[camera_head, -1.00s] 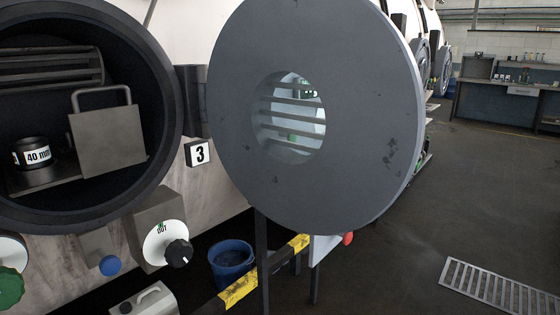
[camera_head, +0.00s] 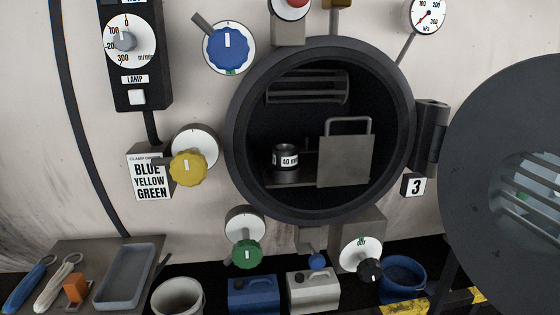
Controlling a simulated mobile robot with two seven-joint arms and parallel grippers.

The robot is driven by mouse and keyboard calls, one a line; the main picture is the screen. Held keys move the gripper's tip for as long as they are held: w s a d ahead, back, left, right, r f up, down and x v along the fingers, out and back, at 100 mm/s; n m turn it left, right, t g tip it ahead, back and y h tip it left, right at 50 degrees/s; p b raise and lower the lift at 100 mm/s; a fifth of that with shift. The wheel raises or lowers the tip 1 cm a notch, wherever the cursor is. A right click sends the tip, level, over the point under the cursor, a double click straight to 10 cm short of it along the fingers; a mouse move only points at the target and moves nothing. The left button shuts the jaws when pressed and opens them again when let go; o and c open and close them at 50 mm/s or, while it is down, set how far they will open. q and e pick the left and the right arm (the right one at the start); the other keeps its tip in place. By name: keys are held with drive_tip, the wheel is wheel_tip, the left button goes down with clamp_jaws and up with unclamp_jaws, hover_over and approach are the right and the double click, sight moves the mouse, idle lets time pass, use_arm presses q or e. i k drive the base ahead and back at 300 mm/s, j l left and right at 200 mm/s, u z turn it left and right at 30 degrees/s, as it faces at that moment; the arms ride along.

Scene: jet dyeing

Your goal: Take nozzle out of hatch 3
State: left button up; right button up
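Hatch 3 is a round dark opening (camera_head: 236,125) in the pale machine wall, beside a "3" label (camera_head: 413,185). Its round grey door (camera_head: 475,190) stands swung open at the right. Inside, a dark cylindrical nozzle (camera_head: 286,172) with a white "40 mm" label stands upright on a shelf, left of centre. A grey plate with a loop handle (camera_head: 343,162) stands inside to the right of the nozzle. Neither of my grippers shows in the view.
A blue knob (camera_head: 228,48), a yellow knob (camera_head: 188,168), a green knob (camera_head: 247,254) and a black knob (camera_head: 370,270) surround the opening. Below are a bench with a grey tray (camera_head: 125,278), a white bucket (camera_head: 178,298), canisters (camera_head: 313,292) and a blue bucket (camera_head: 403,280).

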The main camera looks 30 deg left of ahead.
sight(285, 155)
drive_tip(key=k+j+u, duration=0.1)
drive_tip(key=u, duration=0.85)
drive_tip(key=k+j, duration=0.05)
